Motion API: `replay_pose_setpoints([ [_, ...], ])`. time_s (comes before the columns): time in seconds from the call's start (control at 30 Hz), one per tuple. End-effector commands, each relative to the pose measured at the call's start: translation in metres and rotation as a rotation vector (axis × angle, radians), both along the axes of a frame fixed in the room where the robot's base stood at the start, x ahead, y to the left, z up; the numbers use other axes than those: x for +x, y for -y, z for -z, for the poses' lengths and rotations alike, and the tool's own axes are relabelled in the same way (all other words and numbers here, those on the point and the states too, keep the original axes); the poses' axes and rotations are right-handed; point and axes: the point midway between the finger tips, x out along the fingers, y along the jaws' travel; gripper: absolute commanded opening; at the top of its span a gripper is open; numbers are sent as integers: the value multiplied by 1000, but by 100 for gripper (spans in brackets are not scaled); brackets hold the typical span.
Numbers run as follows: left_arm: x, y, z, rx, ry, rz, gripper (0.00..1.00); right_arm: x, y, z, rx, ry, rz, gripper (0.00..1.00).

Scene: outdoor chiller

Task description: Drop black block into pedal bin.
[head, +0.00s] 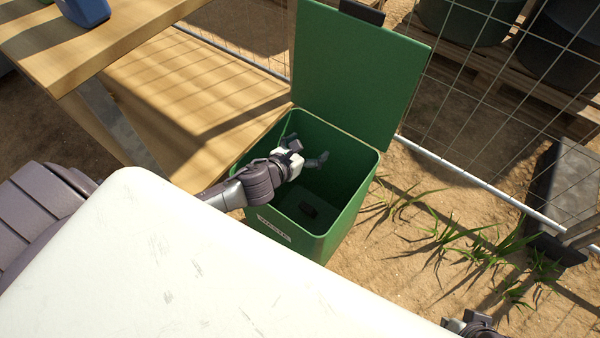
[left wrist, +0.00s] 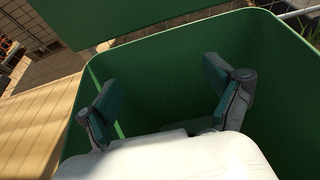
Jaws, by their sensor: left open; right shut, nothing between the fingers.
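The green pedal bin (head: 268,217) stands on the ground with its lid (head: 358,75) raised. In the left wrist view the two fingers (left wrist: 160,90) are spread apart against the green bin walls, and the block is not visible there. My right gripper (head: 474,326) shows only partly at the bottom edge of the head view, shut and away from the bin.
A wooden table (head: 120,40) with a blue object (head: 85,10) on it stands at the upper left. A wire fence (head: 455,110) runs behind the bin, with dark drums (head: 560,55) on pallets beyond. Sandy ground with grass tufts (head: 440,235) is to the right.

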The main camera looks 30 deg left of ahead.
Motion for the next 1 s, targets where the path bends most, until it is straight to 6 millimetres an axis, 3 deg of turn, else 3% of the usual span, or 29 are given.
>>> replay_pose_setpoints([
  [0.17, -19, -3, -7, 2, -1, 2, 91, 0, 0, 0, 0, 0, 0, 0],
  [0.4, -68, -10, -26, 2, -4, 2, 91, 0, 0, 0, 0, 0, 0, 0],
  [0.6, -96, -14, -39, 1, -2, 0, 91, 0, 0, 0, 0, 0, 0, 0],
  [1.0, -108, -16, -46, 0, 2, 0, 91, 0, 0, 0, 0, 0, 0, 0],
])
